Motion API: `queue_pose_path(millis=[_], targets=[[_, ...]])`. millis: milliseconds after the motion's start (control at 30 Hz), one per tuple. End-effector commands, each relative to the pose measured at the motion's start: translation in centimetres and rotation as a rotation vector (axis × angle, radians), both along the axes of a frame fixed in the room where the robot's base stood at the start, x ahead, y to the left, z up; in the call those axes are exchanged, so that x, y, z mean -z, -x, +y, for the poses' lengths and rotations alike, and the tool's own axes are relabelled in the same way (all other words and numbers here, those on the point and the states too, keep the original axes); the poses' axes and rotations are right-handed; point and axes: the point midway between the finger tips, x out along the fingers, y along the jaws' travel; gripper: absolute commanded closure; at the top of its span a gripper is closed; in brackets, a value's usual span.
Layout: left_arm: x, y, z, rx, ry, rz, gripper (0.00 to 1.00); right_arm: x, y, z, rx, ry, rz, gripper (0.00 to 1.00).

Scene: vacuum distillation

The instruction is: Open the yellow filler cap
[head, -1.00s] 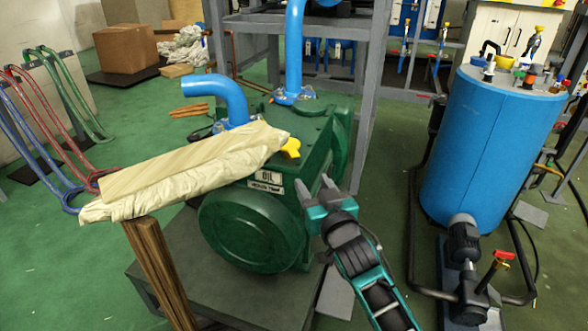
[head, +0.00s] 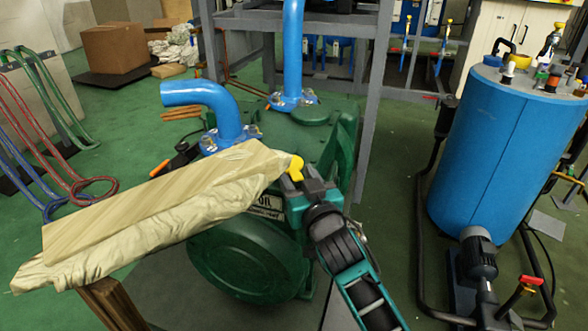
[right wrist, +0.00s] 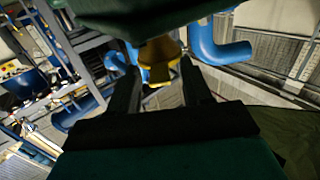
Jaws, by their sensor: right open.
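The yellow filler cap (head: 296,168) sits on the green pump (head: 250,262), just above the label plate, which my gripper partly covers. My right gripper (head: 302,177) is at the cap in the head view, its fingers pointing up toward it. In the right wrist view the cap (right wrist: 158,60) shows between the tips of the two spread fingers (right wrist: 160,84). The fingers are open, and I cannot tell whether either one touches the cap. My left gripper is not in view.
A cloth-covered board (head: 150,215) on a wooden post lies left of the cap, close to my right gripper. Blue pipes (head: 215,105) rise from the pump behind it. A blue tank (head: 505,150) stands at the right. Green floor (head: 400,215) is open between pump and tank.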

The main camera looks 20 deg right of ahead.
Motion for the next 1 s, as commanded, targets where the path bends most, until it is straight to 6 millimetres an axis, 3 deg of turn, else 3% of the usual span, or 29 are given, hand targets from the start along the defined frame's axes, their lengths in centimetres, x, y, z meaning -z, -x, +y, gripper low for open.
queue_pose_path(millis=[400, 900, 1000], targets=[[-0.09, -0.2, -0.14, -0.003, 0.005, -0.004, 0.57, 0.01, 0.09, 0.12, 0.001, 0.0, 0.001, 0.51], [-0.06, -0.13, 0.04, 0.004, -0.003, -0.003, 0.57, -0.02, 0.06, 0.13, 0.001, 0.0, 0.0, 0.98], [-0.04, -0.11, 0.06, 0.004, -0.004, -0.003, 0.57, -0.04, 0.04, 0.13, 0.001, 0.0, -0.001, 1.0]])
